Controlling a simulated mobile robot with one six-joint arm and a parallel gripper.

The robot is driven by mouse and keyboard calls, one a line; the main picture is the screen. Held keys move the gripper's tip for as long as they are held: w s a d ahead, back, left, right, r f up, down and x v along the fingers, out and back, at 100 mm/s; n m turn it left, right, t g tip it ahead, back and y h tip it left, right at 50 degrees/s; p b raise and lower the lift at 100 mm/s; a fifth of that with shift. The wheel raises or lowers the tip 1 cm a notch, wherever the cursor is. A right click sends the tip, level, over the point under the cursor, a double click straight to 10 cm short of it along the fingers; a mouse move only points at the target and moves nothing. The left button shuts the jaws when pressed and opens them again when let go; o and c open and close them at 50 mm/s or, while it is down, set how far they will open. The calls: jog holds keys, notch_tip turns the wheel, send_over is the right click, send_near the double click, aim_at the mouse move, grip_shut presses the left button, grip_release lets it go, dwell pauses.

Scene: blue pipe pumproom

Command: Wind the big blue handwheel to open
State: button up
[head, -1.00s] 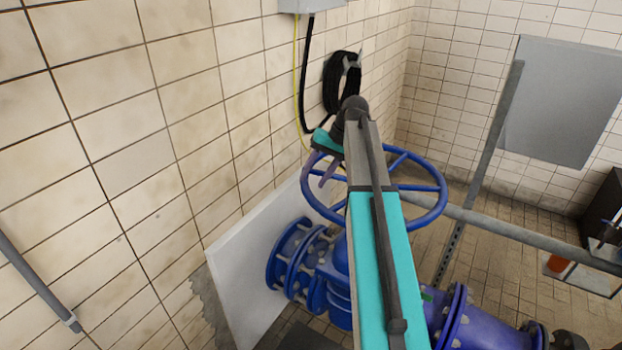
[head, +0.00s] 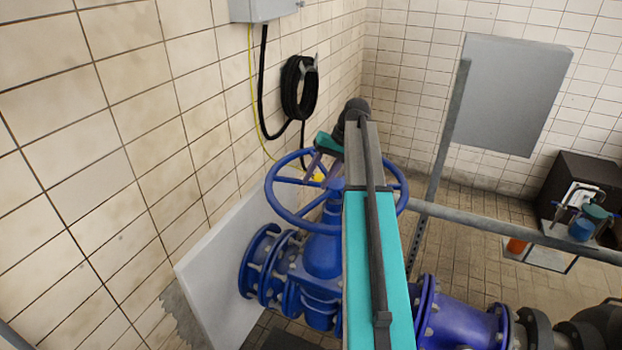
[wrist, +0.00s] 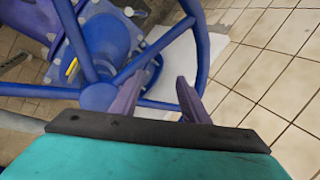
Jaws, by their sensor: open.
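The big blue handwheel (head: 280,207) lies nearly flat on top of a blue valve (head: 322,255). My arm crosses in front of its right part in the head view and hides some of it. In the wrist view my gripper (wrist: 158,82) is open, with two purple fingers apart at the rim of the handwheel (wrist: 203,50). The rim runs close by the fingers; I cannot tell whether they touch it. The hub and spokes show to the left of the fingers.
A tiled wall (head: 140,110) stands close on the left, with a white panel (head: 215,275) leaning near the valve. A black hose coil (head: 299,88) hangs behind the wheel. A grey rail (head: 500,225) runs to the right, with a grey board (head: 515,95) beyond it.

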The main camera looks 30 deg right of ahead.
jog(key=shift+c, duration=0.3)
jog(key=shift+n, duration=0.3)
grip_shut()
jog(key=s+d+r+n+t+h+b, duration=0.2)
jog(key=s+d+n+b, duration=0.3)
jog(key=s+d, duration=0.4)
jog(key=s+d+r+n+t+h+b, duration=0.2)
jog(key=s+d+n+b, duration=0.4)
jog(key=d, duration=0.7)
jog(key=s+n+h, duration=0.1)
jog(key=s+n, duration=0.1)
jog(key=s, duration=0.2)
jog(key=shift+s+d+r+t, duration=0.15)
jog(key=shift+r+t, duration=0.15)
